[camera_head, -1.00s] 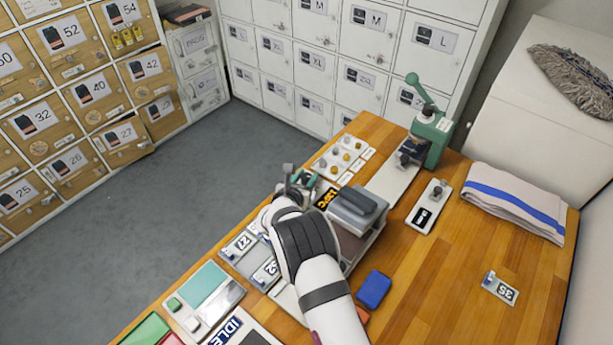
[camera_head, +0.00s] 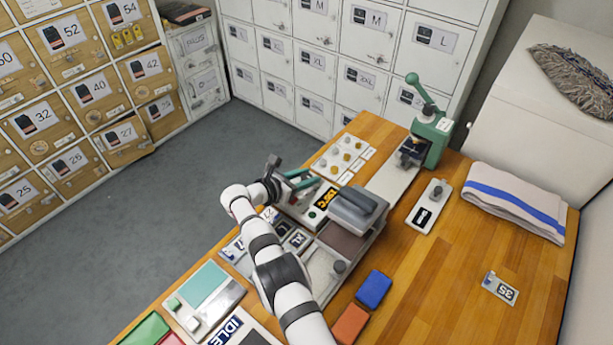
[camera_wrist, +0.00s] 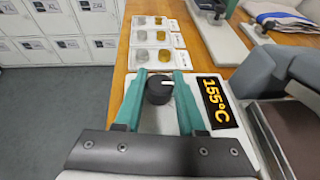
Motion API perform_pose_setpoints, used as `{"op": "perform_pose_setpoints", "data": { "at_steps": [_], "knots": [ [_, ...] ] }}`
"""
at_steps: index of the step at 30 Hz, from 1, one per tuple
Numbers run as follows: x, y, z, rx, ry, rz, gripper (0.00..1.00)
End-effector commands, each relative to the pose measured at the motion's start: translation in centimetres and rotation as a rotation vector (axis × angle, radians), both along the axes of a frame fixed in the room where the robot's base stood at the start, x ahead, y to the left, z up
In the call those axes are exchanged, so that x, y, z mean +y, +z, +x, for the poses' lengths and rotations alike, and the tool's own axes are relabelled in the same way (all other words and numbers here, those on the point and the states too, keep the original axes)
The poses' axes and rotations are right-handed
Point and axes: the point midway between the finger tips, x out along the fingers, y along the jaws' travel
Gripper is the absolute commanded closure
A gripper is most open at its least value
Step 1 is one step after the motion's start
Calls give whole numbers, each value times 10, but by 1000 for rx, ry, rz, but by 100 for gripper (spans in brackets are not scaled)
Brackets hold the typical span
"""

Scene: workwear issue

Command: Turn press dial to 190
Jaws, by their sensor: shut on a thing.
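The press dial is a black round knob (camera_wrist: 159,90) with a white pointer mark, on the press's light control panel. My gripper (camera_wrist: 158,86) has its green fingers closed on both sides of the dial. In the head view my gripper (camera_head: 303,180) is at the back-left end of the press, and the dial is hidden there. The orange display (camera_wrist: 217,101) right of the dial reads 155°C. It also shows in the head view (camera_head: 326,199), too small to read surely. The heat press (camera_head: 357,208) has a grey upper plate and handle.
A board with grey and gold buttons (camera_head: 345,156) lies just beyond the dial. A green lever press (camera_head: 428,139) stands at the back right. Blue (camera_head: 374,289) and orange (camera_head: 350,324) blocks lie right of my arm.

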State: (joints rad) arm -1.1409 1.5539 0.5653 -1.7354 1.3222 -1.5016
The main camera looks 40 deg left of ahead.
Motion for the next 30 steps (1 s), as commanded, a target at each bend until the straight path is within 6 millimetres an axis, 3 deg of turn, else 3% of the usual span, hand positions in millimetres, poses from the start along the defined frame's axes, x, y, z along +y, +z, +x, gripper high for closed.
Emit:
{"op": "perform_pose_setpoints", "data": {
  "at_steps": [9,10,14,24,26,30],
  "knots": [
    [0,1,2,-3,0,1,100],
    [0,1,2,-3,0,1,56],
    [0,1,1,-2,0,1,32],
    [1,2,-2,-2,1,0,31],
    [2,5,-8,-1,1,-1,31],
    [6,18,-39,-2,5,-1,31]
  ]
}}
